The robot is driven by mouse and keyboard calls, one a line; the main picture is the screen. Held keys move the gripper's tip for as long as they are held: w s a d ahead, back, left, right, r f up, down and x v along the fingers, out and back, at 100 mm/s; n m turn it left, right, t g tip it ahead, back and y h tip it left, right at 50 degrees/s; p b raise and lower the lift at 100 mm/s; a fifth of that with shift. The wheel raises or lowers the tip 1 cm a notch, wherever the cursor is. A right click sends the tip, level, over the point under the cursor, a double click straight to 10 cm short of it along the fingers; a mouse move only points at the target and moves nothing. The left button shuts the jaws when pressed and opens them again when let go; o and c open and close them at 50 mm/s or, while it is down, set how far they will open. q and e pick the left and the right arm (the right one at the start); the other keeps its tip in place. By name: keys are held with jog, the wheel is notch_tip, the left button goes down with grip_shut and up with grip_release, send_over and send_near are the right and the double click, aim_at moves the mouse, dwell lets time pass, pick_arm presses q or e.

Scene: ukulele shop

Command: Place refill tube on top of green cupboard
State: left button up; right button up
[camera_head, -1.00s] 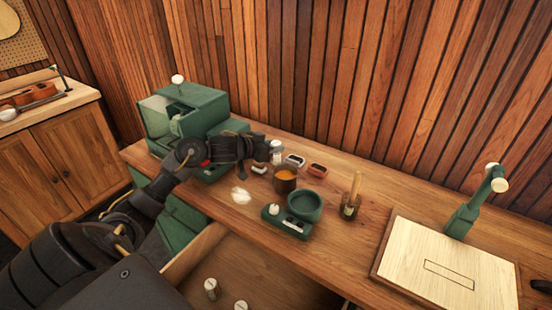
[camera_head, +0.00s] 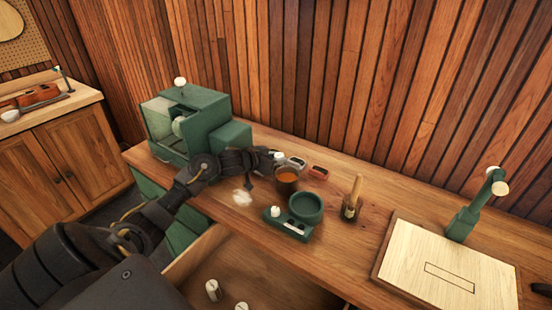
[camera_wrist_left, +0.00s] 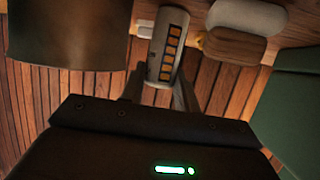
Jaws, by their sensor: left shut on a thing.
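A slim pale grey tube with a row of orange windows, which looks like the refill tube (camera_wrist_left: 168,45), sits between the fingers of my left gripper (camera_wrist_left: 168,82) in the left wrist view. The gripper is shut on it. In the head view the left gripper (camera_head: 268,161) is low over the bench, behind the dark cup, and a pale top, apparently the tube's, shows at its tip.
A dark cup with orange contents (camera_head: 287,184) is close to the gripper.

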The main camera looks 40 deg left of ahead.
pick_arm(q)
jog(key=shift+f, duration=0.2)
jog(key=o, duration=1)
jog(key=shift+c, duration=0.2)
jog(key=shift+r, duration=0.15)
jog(key=shift+s+r, duration=0.1)
jog(key=v, duration=1.1)
jog(key=shift+s+r+b, duration=0.2)
jog(key=shift+s+b, duration=0.1)
jog(key=shift+s, duration=0.05)
